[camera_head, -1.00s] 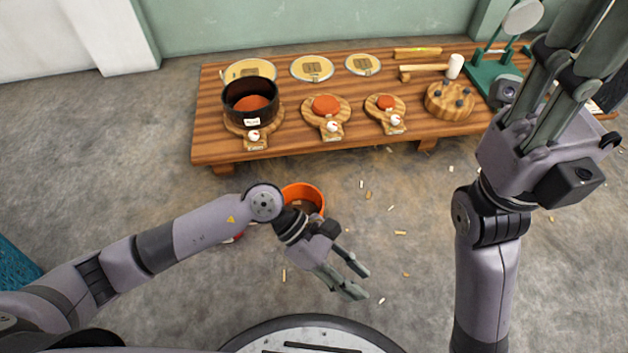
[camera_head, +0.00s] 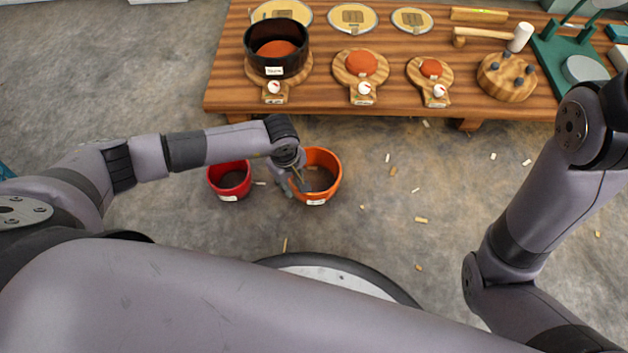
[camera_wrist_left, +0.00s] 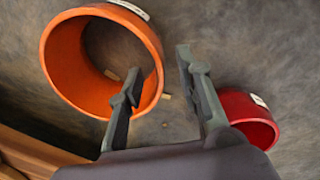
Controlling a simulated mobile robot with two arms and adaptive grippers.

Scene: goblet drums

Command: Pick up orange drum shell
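The orange drum shell (camera_head: 332,186), an open ring with a white label, stands on the floor in front of the low table. It fills the upper left of the left wrist view (camera_wrist_left: 62,72). My left gripper (camera_head: 296,184) is at the shell's left side in the head view. In the left wrist view its fingers (camera_wrist_left: 160,62) are apart, with the shell's near wall between them. One finger overlaps the shell's opening and the other is outside. Contact with the wall cannot be told. My right gripper is out of view.
A smaller red drum shell (camera_head: 230,183) stands close left of my left gripper. The wooden table (camera_head: 400,98) behind bears a black drum shell (camera_head: 262,58), discs, a mallet (camera_head: 519,37) and a green stand (camera_head: 566,62). Small wood scraps lie on the floor.

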